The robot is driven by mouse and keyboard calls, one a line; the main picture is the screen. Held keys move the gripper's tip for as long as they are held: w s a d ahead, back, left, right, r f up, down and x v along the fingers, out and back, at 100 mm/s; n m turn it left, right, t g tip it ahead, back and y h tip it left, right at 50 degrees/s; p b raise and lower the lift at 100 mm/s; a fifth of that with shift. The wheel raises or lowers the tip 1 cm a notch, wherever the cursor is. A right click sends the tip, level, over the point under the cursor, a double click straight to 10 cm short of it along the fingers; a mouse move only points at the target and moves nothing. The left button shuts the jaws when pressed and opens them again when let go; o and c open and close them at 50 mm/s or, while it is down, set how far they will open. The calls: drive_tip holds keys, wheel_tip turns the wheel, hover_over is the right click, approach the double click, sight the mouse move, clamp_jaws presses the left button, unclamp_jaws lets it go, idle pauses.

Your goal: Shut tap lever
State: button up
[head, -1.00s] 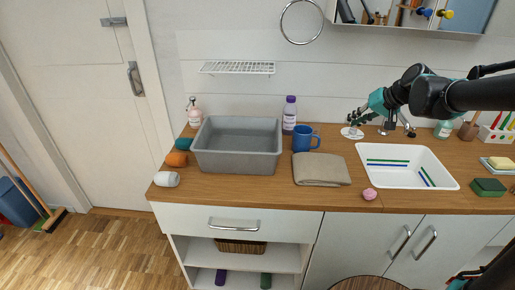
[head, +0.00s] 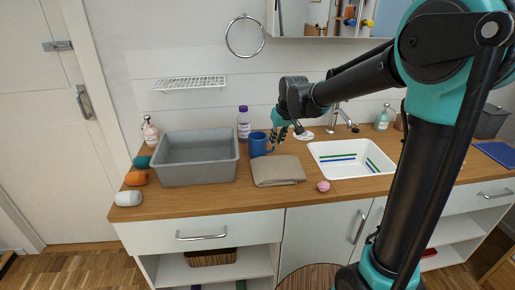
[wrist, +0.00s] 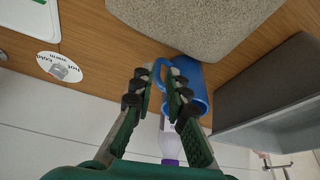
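The tap (head: 338,116) is a metal fitting behind the white sink, right of my gripper in the head view. A white disc (head: 304,135) lies on the counter left of it. The wrist view shows this disc (wrist: 48,66) at left, with hot, cold and warm marks and a grey metal piece on it; the lever's exact position is unclear. My gripper (head: 272,142) points down by the blue mug (head: 258,146). In the wrist view my gripper (wrist: 162,72) has its fingers apart, with the mug's handle (wrist: 158,75) showing between them; contact is unclear.
The white sink (head: 318,163) is right of the folded cloth (head: 278,172). A grey tub (head: 195,178) stands left of the mug. A purple-capped bottle (head: 243,124) stands behind the mug. A pink item (head: 323,186) lies near the front edge. A wire shelf (head: 190,84) is above.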

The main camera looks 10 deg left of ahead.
drive_tip(key=shift+w+x, duration=0.1)
drive_tip(key=shift+x, duration=1.75)
drive_tip(key=shift+w+x, duration=0.15)
drive_tip(key=shift+x, duration=1.75)
drive_tip(key=shift+r, duration=0.15)
clamp_jaws()
drive_tip(key=shift+r, duration=0.15)
